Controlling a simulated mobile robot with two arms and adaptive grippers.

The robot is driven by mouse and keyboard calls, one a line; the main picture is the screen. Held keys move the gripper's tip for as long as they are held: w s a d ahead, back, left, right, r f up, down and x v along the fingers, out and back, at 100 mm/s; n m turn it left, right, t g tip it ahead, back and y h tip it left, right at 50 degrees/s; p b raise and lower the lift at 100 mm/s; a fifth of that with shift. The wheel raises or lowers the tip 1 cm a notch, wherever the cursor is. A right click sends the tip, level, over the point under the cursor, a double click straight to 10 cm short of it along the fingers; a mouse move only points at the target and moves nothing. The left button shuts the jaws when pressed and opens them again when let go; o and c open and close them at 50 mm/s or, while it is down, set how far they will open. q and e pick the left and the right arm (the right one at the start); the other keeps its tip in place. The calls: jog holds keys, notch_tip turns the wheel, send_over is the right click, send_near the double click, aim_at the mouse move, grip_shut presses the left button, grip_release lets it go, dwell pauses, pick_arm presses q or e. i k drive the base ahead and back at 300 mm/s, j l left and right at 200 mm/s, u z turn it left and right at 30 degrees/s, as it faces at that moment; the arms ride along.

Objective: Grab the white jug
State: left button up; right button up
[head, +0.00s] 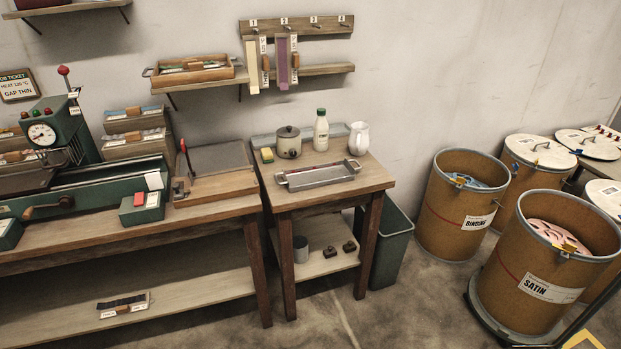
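The white jug (358,138) stands upright at the back right corner of the small wooden table (376,178). It is small in the head view, and its handle is hard to make out. A white bottle with a green cap (321,130) stands just to its left, apart from it. A grey metal tray (318,175) lies in front of the jug on the same table. Neither of my grippers shows in the head view.
A lidded pot (288,142) and a yellow sponge (267,155) stand further left on the table. A green bin (392,245) is beside the table's right side. Large brown drums (450,215) stand on the right. A workbench (215,208) with a green machine is on the left.

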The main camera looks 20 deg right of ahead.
aim_at(358, 140)
jog(key=i+l, duration=0.2)
jog(key=l, duration=0.2)
jog(key=i+l, duration=0.25)
jog(key=l, duration=0.15)
jog(key=i+l, duration=0.2)
jog(key=l, duration=0.2)
